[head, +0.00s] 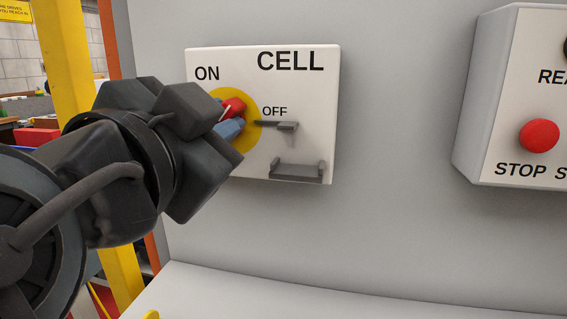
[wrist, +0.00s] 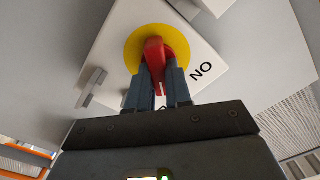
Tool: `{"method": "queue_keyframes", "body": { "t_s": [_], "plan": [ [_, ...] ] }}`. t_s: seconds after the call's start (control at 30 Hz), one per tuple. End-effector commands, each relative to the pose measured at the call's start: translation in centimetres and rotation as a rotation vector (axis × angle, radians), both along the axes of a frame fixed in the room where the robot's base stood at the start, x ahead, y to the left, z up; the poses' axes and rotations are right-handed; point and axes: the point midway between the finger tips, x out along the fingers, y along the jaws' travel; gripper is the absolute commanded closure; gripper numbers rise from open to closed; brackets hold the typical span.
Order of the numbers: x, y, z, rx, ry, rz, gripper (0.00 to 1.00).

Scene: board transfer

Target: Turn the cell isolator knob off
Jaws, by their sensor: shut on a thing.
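The isolator knob is a red handle (head: 235,104) on a yellow disc (head: 250,138), set in a white box marked CELL (head: 300,95). ON is printed at the disc's upper left and OFF at its right. My gripper (head: 231,117) reaches in from the left and is shut on the red handle, with blue-grey fingers on either side. In the wrist view the red handle (wrist: 154,50) stands between the two fingertips (wrist: 155,70), and the ON lettering appears turned around at right. My gripper covers part of the handle, so its exact pointing direction is hard to tell.
A grey hasp (head: 285,126) juts out beside OFF, and a grey bracket (head: 297,171) sits below it. A second white box with a red STOP button (head: 539,135) is at the right. A yellow post (head: 66,50) stands at left. The wall between the boxes is clear.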

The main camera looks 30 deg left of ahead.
Motion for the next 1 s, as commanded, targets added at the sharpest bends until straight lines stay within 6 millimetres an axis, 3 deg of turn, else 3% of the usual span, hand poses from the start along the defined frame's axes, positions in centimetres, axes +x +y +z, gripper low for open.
{"method": "queue_keyframes", "body": {
  "t_s": [0.6, 1.0],
  "plan": [
    [0.19, -0.23, -0.64, 0.563, 0.132, -0.001, 1.0],
    [0.25, -0.28, -0.49, 0.799, 0.189, -0.001, 1.0]
  ]
}}
